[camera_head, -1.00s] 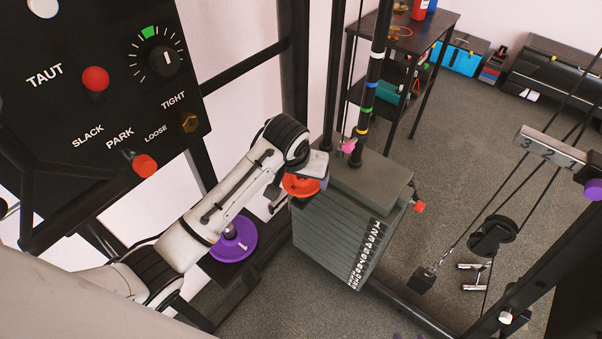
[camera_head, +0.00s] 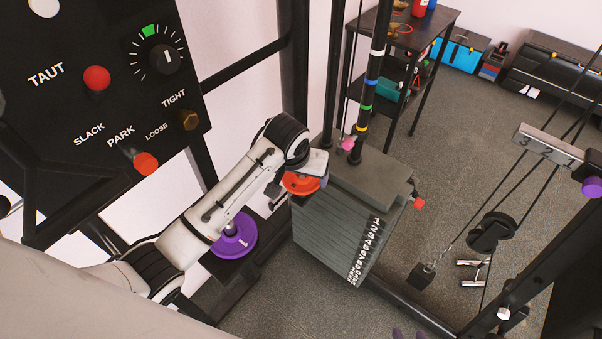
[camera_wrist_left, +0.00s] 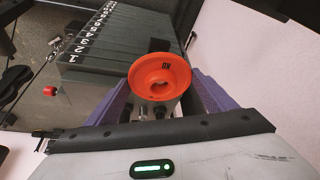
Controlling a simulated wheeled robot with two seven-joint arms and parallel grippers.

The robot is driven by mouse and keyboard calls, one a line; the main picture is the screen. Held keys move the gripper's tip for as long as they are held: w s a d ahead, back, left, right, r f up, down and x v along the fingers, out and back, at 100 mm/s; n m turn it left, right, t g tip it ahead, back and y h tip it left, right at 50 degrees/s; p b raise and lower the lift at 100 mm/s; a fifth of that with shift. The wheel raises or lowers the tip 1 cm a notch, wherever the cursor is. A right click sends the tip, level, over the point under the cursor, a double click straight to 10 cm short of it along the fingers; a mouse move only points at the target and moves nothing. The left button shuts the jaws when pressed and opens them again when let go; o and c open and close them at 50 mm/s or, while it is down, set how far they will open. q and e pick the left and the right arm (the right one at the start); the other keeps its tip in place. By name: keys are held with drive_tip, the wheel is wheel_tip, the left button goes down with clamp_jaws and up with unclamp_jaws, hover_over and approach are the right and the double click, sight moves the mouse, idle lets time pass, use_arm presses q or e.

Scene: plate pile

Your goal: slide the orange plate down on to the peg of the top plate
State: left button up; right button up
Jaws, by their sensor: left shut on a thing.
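The orange plate (camera_head: 300,184) is at the near left corner of the weight stack's top plate (camera_head: 372,178). My left gripper (camera_head: 316,182) is shut on it. In the left wrist view the orange plate (camera_wrist_left: 160,68) sits between the purple fingers (camera_wrist_left: 162,98), its round face with a central hole towards the camera. The top plate's peg is not clearly visible; the orange plate and my gripper cover that corner. I cannot tell whether the plate is around the peg. Purple tips of my right gripper (camera_head: 408,335) barely show at the bottom edge.
A purple disc (camera_head: 238,244) lies on a dark ledge left of the stack, partly under my left arm. A banded black post (camera_head: 366,100) rises from the stack. A control panel (camera_head: 110,90) stands at left. Cables and a pulley (camera_head: 491,232) hang at right.

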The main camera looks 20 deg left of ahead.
sight(301, 197)
use_arm(q)
drive_tip(key=shift+f, duration=0.1)
drive_tip(key=shift+f+b, duration=0.5)
drive_tip(key=shift+f, duration=1.35)
drive_tip(key=shift+w, duration=0.1)
drive_tip(key=shift+p, duration=0.55)
drive_tip(key=shift+f, duration=0.15)
drive_tip(key=shift+f, duration=0.6)
drive_tip(key=shift+s+f, duration=0.2)
